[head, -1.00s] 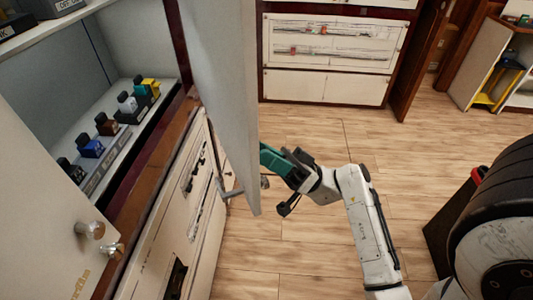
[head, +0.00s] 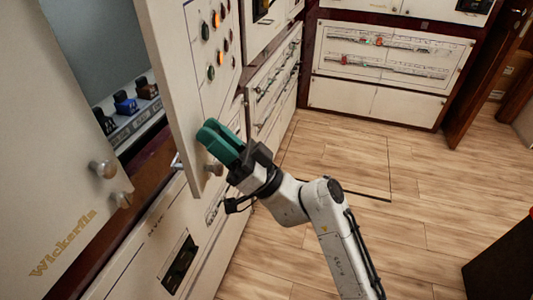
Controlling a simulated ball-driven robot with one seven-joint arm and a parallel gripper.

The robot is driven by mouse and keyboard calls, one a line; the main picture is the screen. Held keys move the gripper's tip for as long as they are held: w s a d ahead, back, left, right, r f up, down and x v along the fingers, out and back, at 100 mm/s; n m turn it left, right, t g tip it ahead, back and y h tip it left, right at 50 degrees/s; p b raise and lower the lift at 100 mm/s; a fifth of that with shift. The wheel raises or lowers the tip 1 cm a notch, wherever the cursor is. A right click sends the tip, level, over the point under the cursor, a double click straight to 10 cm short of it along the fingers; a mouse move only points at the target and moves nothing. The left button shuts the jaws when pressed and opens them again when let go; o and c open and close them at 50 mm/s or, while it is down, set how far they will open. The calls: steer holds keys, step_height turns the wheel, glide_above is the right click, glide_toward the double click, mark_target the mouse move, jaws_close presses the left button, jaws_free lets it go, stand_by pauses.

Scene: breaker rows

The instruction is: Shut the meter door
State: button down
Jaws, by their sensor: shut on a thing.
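The meter door (head: 178,80) is a tall cream panel in the left half of the head view. It stands part open, its free edge towards me, beside the dark cabinet opening. A round knob (head: 214,169) is low on its outer side and a grey metal latch shows at its edge. My gripper (head: 216,140) has green fingers and is at the lower part of the door's outer side, just above the knob. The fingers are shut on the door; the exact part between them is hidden.
Inside the opening, small breakers (head: 126,102) stand in a row on a ledge. The wooden floor (head: 330,160) to the right is clear.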

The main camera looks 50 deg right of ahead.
steer(key=w+a+m+t+h+b, duration=0.1)
steer(key=w+a+m+h+b, duration=0.2)
steer(key=w, duration=0.8)
steer(key=shift+w+a+r+t+h+b, duration=0.15)
steer(key=shift+w+a+t+h+b, duration=0.2)
steer(key=shift+a+h+b, duration=1.25)
steer(key=shift+a+h+p, duration=0.3)
steer(key=shift+a+p, duration=0.1)
steer(key=shift+a, duration=0.05)
